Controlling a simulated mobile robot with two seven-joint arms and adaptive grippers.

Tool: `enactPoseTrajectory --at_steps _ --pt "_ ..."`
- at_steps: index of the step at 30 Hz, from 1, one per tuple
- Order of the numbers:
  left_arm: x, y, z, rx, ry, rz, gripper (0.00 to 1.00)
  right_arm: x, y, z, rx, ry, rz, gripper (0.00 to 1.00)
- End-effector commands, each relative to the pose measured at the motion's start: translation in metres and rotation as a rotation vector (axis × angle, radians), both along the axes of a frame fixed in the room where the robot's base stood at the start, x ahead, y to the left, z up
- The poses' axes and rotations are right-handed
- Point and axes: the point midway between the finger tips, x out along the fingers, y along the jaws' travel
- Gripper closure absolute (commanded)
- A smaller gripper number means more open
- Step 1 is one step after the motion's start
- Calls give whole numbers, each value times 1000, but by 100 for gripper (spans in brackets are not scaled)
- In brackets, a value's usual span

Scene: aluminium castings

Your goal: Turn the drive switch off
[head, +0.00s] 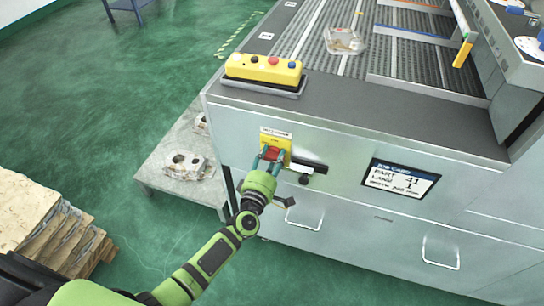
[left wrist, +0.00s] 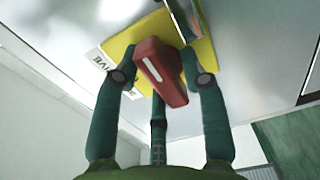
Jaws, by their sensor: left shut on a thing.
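The drive switch has a red handle (left wrist: 162,72) on a yellow plate (left wrist: 172,32), fixed to the front panel of the grey machine. In the head view the yellow plate (head: 276,138) is on the machine's front face, with the red handle (head: 270,154) low on it. My left gripper (head: 269,158) is at the switch, with its teal fingers on either side of the red handle. In the left wrist view the left gripper (left wrist: 160,78) is closed around the handle, which shows a white mark. Part of the plate's lettering shows beside the fingers. My right gripper is out of view.
A black bar (head: 308,166) sticks out just right of the switch. A job card display (head: 400,179) is further right. A yellow button box (head: 263,69) stands on the ledge above. A low table (head: 160,174) with castings is to the left.

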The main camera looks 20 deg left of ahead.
Motion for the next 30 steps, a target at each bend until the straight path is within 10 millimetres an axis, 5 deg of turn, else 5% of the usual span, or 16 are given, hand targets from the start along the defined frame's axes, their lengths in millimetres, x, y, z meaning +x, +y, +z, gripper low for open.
enactPoseTrajectory --at_steps 9,10,11,30 --pt "4 3 9 9 -20 9 91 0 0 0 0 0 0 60" --pt "4 3 9 9 -20 9 50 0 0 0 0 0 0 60" --pt "4 3 9 9 -20 9 43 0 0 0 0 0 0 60" --pt "-13 1 1 3 -4 1 43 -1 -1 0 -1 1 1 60"
